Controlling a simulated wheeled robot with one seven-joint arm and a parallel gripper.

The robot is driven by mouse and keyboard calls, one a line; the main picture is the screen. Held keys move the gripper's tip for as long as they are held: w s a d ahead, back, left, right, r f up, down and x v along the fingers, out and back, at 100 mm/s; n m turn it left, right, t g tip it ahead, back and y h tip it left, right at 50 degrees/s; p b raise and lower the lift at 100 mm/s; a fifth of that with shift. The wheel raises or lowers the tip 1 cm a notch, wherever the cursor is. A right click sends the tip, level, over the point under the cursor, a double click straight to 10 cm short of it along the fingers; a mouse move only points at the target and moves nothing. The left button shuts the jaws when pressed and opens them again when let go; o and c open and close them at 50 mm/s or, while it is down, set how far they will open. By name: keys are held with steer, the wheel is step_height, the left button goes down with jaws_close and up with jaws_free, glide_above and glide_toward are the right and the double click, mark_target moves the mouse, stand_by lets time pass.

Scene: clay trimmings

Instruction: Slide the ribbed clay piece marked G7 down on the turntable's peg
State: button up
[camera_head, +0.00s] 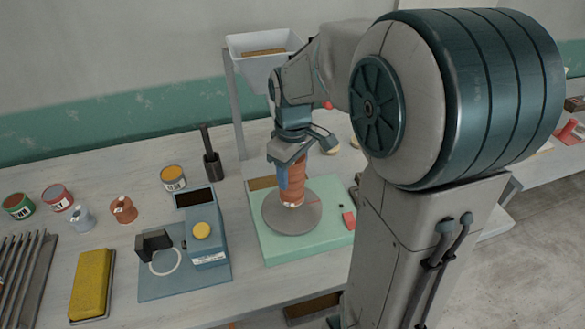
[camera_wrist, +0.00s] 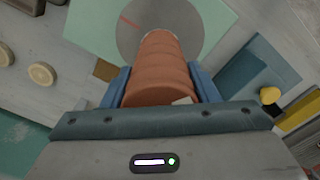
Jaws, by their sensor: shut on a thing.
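The ribbed clay piece (camera_head: 293,190) is a terracotta, ringed column standing roughly upright over the grey turntable (camera_head: 275,219). My gripper (camera_head: 290,178) is shut on it from above, with a blue finger on either side, as the wrist view (camera_wrist: 160,80) also shows. In the wrist view the clay piece (camera_wrist: 157,65) runs down toward the turntable disc (camera_wrist: 130,40). A pale tag shows on the piece, but its marking is too small to read. The peg is hidden. I cannot tell whether the piece's lower end touches the disc.
The turntable stands on a mint-green base (camera_head: 270,249) with a small red item (camera_head: 349,220) on it. A blue device with a yellow button (camera_head: 202,230) is close on the left. A post with a white hopper (camera_head: 245,45) stands behind. Another clay piece (camera_head: 123,211) and jars are farther left.

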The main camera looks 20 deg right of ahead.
mark_target(293, 181)
steer(key=shift+f+b, duration=1.4)
steer(key=shift+f, duration=0.5)
steer(key=o, duration=1.5)
steer(key=shift+r, duration=0.1)
step_height(293, 181, up, 14)
steer(key=shift+f, duration=0.15)
steer(key=s+f+m+t, duration=0.1)
steer(key=s+f+m, duration=0.1)
steer(key=s+f, duration=0.1)
steer(key=s+f+m+t, duration=0.1)
steer(key=s+f+m, duration=0.2)
steer(key=s, duration=0.3)
steer(key=s+f+m+t, duration=0.1)
steer(key=s+f+m, duration=0.1)
steer(key=s+f, duration=0.2)
steer(key=shift+s+a, duration=0.1)
steer(key=shift+s, duration=0.55)
